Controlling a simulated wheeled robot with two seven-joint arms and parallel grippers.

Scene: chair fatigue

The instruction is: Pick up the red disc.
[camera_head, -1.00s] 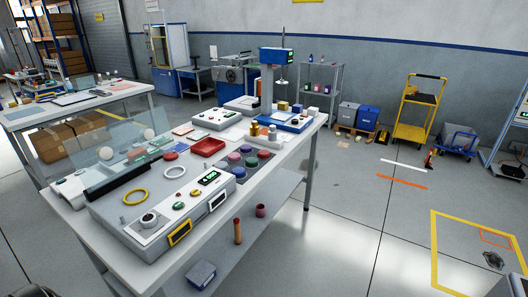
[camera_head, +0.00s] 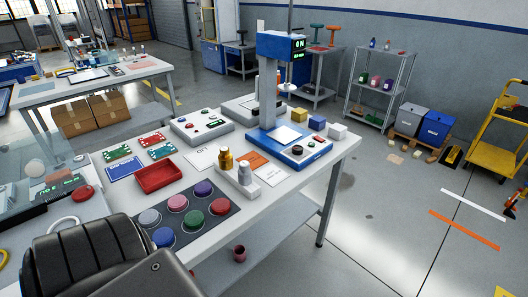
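A red disc (camera_head: 220,206) lies at the right end of the near row on a dark mat (camera_head: 184,232) on the white workbench. A purple disc (camera_head: 203,188), a dull pink disc (camera_head: 177,203), a grey disc (camera_head: 150,217), a green disc (camera_head: 193,220) and a blue disc (camera_head: 163,237) lie on the same mat. Dark arm links of mine fill the lower left, in front of the mat's near left side. Neither gripper's fingers show.
A red tray (camera_head: 159,177) stands behind the mat. A white holder (camera_head: 238,186) with small bottles stands right of it, before a blue press (camera_head: 290,150). A control box with a red button (camera_head: 82,194) is left. The bench's near right edge is clear.

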